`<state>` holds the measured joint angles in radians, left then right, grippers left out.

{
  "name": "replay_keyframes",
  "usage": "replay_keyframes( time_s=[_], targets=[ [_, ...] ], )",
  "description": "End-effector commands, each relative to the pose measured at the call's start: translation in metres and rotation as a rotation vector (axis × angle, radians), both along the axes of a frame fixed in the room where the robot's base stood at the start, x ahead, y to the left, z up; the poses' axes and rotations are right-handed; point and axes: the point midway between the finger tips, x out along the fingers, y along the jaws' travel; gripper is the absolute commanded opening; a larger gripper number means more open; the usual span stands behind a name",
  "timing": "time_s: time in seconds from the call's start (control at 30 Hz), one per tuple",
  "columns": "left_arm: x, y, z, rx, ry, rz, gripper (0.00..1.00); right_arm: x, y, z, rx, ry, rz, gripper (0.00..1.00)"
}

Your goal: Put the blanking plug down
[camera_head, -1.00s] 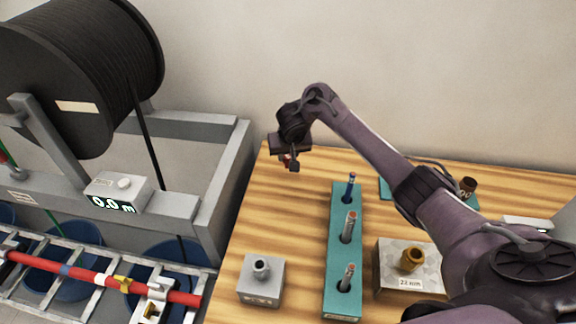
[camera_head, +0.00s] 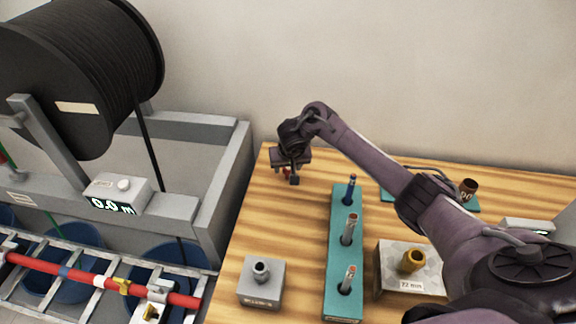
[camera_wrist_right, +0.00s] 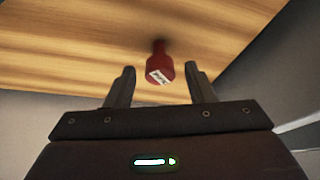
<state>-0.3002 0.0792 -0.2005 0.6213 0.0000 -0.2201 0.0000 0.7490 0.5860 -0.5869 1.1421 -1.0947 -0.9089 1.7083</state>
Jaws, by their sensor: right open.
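The blanking plug is small and red (camera_wrist_right: 160,68), with a white label and a narrower neck. In the right wrist view it lies between and just beyond the two fingertips, with gaps on both sides. My right gripper (camera_wrist_right: 161,78) is open around it. In the head view the right gripper (camera_head: 290,178) is low over the far left corner of the wooden table (camera_head: 225,265), and a bit of red shows at its fingers. Whether the plug's base touches the wood is hard to tell. My left gripper is out of view.
A teal rack (camera_head: 345,255) with several upright pins stands mid-table. A grey block (camera_head: 262,282) is to its left, and a metal block with a brass fitting (camera_head: 412,262) to its right. Wood around the gripper is clear.

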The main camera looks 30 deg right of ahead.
Motion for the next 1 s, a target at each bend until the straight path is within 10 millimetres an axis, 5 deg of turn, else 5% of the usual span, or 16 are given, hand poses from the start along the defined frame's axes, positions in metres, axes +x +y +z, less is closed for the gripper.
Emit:
replay_keyframes(
  time_s=[0.27, 0.57, 0.7, 1.0],
  targets=[
    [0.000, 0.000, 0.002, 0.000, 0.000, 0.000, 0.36, -0.002, 0.001, 0.012, 0.001, -0.002, 0.001, 0.49],
    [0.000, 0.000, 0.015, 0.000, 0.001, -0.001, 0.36, -0.025, 0.009, 0.074, 0.000, -0.005, 0.003, 0.49],
    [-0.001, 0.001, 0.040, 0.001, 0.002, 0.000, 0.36, -0.035, 0.010, 0.101, -0.002, -0.001, 0.001, 0.49],
    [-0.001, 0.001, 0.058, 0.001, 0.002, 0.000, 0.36, -0.043, 0.014, 0.115, 0.000, 0.000, 0.001, 0.49]
  ],
)
